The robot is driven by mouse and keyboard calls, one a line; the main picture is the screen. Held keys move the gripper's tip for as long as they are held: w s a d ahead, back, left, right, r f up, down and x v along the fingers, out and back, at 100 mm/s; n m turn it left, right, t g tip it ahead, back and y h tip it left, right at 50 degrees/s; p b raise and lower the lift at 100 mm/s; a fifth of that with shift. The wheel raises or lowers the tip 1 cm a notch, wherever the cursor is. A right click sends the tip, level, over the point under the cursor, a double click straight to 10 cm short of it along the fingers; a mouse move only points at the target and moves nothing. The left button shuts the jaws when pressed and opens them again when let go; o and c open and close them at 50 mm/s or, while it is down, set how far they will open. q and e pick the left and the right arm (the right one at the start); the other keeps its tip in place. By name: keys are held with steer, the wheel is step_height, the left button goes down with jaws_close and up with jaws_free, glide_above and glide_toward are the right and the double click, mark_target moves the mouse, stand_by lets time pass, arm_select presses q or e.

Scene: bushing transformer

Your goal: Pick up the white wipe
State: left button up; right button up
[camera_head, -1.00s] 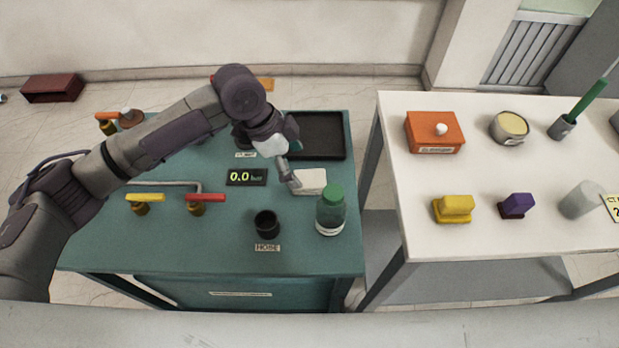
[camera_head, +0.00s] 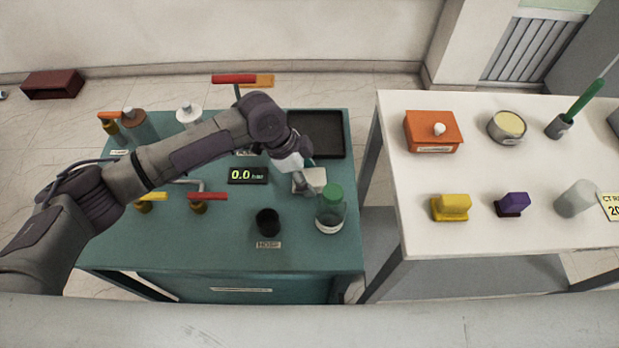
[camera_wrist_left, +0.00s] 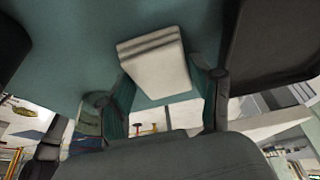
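The white wipe (camera_head: 316,180) is a folded, layered pad on the teal table (camera_head: 330,258), left of and behind the green-capped bottle. My left gripper (camera_head: 302,180) is at the wipe's left side and hides part of it in the head view. In the left wrist view the wipe (camera_wrist_left: 158,66) shows ahead, between the two spread fingers of the left gripper (camera_wrist_left: 162,92). The fingers are apart, and gaps show beside the wipe. I cannot tell whether a finger touches it. My right gripper is in neither view.
The green-capped bottle (camera_head: 330,212) stands close to the wipe, with a black cup (camera_head: 267,222) farther left. A black tray (camera_head: 318,135) lies behind. A pressure display (camera_head: 247,175) and red-handled valve (camera_head: 206,198) are to the left. A white table (camera_head: 480,175) stands right.

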mark_target(307, 178)
arm_select(q)
steer(key=c, duration=0.4)
steer(key=shift+r, duration=0.15)
step_height(307, 178, up, 10)
steer(key=shift+f+b, duration=0.1)
steer(key=shift+b, duration=0.65)
